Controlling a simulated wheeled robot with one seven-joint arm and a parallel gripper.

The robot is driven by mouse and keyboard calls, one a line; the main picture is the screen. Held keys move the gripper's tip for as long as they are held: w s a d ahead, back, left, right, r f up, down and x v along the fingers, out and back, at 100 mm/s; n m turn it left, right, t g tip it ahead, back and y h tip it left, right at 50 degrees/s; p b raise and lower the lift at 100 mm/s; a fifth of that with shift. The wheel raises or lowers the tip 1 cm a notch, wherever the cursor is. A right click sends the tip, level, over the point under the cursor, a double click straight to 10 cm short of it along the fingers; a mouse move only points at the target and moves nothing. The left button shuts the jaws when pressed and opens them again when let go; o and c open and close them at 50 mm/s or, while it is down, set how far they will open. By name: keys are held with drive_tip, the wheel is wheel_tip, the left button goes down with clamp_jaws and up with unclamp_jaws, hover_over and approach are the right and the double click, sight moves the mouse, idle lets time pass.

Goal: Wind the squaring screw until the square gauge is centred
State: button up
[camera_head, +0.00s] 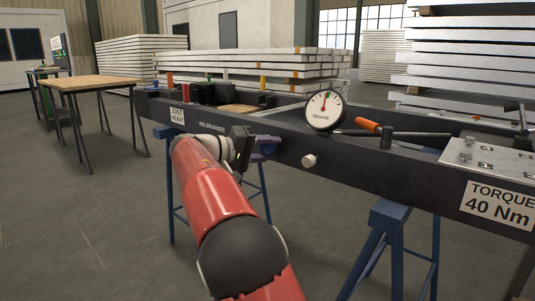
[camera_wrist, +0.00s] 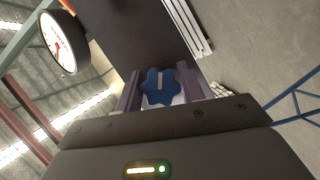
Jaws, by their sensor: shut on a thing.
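The squaring screw's blue lobed knob (camera_wrist: 158,88) shows in the wrist view, with a pale bar mark on its face. My gripper (camera_wrist: 159,86) has one purple finger on each side of it and is shut on it. In the head view my gripper (camera_head: 266,146) is at the near face of the dark frame beam, and the knob is hard to make out there. The round white square gauge (camera_head: 324,109) stands on the beam, right of my gripper. Its needle points roughly upward, near a green mark; exact centring is too small to tell. The gauge also shows in the wrist view (camera_wrist: 63,42).
The dark frame (camera_head: 400,176) rests on blue trestles (camera_head: 390,222). A silver knob (camera_head: 309,161) sits right of my gripper. A metal plate and a "TORQUE 40 Nm" sign (camera_head: 498,206) are at right. A wooden table (camera_head: 92,83) stands left.

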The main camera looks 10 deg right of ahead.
drive_tip(key=m, duration=0.1)
drive_tip(key=m+y+b, duration=0.1)
drive_tip(key=m, duration=0.1)
drive_tip(key=shift+f+m+t+y+b, duration=0.15)
drive_tip(key=shift+m+t+y+b, duration=0.15)
idle(0.4)
drive_tip(key=o, duration=1)
drive_tip(key=shift+c, duration=0.2)
drive_tip(key=p+v, duration=0.1)
drive_tip(key=v, duration=0.7)
